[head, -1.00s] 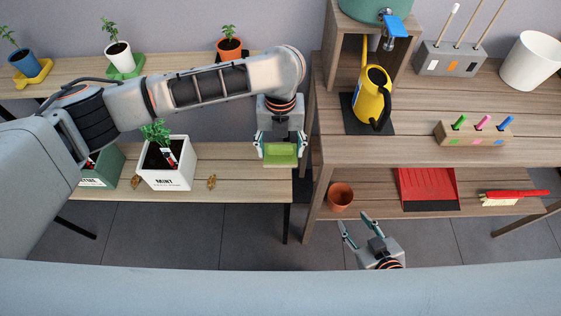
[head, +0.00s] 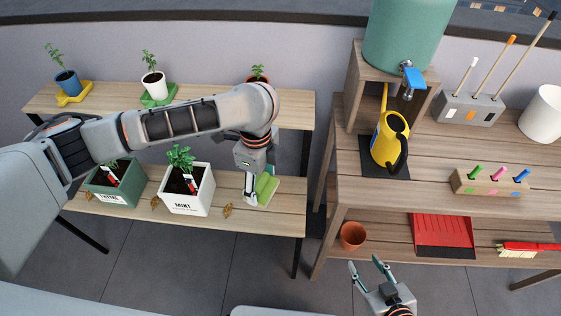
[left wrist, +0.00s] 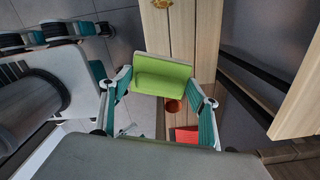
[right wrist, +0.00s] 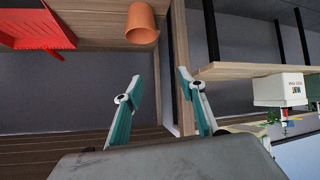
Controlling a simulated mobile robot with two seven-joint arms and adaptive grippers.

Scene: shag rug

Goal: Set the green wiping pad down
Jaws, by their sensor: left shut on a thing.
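The green wiping pad (head: 265,190) is in my left gripper (head: 257,192), at the right end of the left bench's lower shelf (head: 285,205). The pad looks tilted in the head view; I cannot tell whether it touches the shelf. In the left wrist view the pad (left wrist: 163,76) sits between the two fingers of the left gripper (left wrist: 163,88), which is shut on it. My right gripper (head: 370,268) is open and empty, low in front of the right bench. It also shows in the right wrist view (right wrist: 158,90) with its fingers apart.
A white mint planter (head: 187,200) and a green thyme planter (head: 113,190) stand left of the pad, with dry leaves (head: 227,211) nearby. A terracotta pot (head: 352,236) and red dustpan (head: 443,235) are on the right bench's lower shelf. Bare shelf lies around the pad.

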